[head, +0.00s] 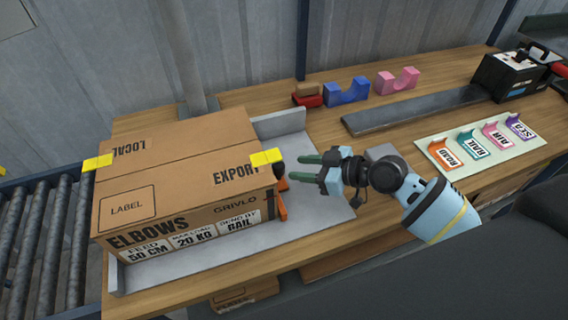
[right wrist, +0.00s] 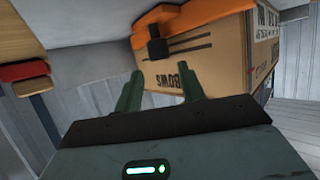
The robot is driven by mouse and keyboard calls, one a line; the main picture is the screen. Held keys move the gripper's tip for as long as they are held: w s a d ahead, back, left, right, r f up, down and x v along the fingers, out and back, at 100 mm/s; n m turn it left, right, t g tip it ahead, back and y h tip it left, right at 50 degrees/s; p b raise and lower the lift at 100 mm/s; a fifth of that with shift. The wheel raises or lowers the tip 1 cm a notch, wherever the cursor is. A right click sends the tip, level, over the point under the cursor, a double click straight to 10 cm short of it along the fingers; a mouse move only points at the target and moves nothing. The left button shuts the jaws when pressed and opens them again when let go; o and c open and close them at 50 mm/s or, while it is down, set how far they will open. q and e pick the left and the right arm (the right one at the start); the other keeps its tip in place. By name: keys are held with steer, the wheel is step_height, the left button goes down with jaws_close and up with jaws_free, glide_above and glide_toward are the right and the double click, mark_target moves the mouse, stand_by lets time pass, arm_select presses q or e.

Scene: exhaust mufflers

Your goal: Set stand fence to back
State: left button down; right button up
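A grey stand (head: 320,205) with a raised wall (head: 279,124) at its back lies on the wooden bench. A large cardboard box (head: 180,165) marked ELBOWS and EXPORT sits on it. An orange part (head: 282,207) with a black knob (head: 278,170) is at the box's right side; I cannot tell for sure that this is the fence. My right gripper (head: 297,169) is just right of the knob, its green fingers apart and empty. In the right wrist view the orange part (right wrist: 185,21) and knob (right wrist: 157,47) are ahead of the fingers (right wrist: 158,90). My left gripper is not in view.
Red, blue (head: 346,92) and pink (head: 397,80) blocks stand along the bench's back. A dark flat bar (head: 415,108) and a board with coloured label holders (head: 482,142) lie to the right. A black-and-white machine (head: 513,72) is at far right; a roller conveyor (head: 45,240) at left.

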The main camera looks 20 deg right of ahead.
mark_target(282, 166)
steer(key=x, duration=0.4)
steer(key=shift+w+r, duration=0.1)
steer(key=shift+r, duration=0.05)
steer(key=shift+x, duration=0.95)
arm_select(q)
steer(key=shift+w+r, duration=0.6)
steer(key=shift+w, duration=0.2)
